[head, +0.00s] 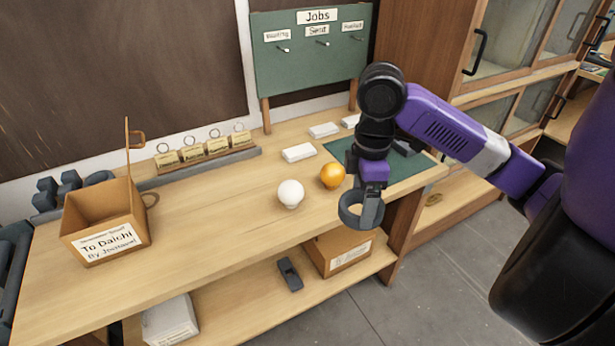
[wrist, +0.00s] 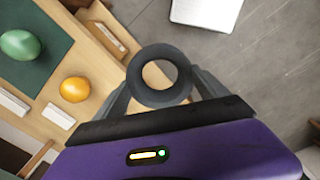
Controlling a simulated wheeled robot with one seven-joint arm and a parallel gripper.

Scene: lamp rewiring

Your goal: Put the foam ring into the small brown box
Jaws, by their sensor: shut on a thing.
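My gripper (head: 371,196) is shut on the dark grey foam ring (head: 347,214) and holds it in the air at the bench's front edge. In the wrist view the ring (wrist: 160,99) sits between the two fingers (wrist: 163,85), its hole facing the camera. An open brown cardboard box (head: 133,228) labelled "To Daichi" stands at the bench's left end, its flap raised. Another brown box (head: 330,266) with a white label sits on the lower shelf, below and left of the ring. I cannot tell which one the task calls small.
A white bulb (head: 290,194) and an orange bulb (head: 332,176) stand on the bench, left of my gripper. A green bulb (wrist: 20,45) shows in the wrist view. A tag rack (head: 205,155) and the Jobs board (head: 310,60) stand behind. The bench's left-centre is clear.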

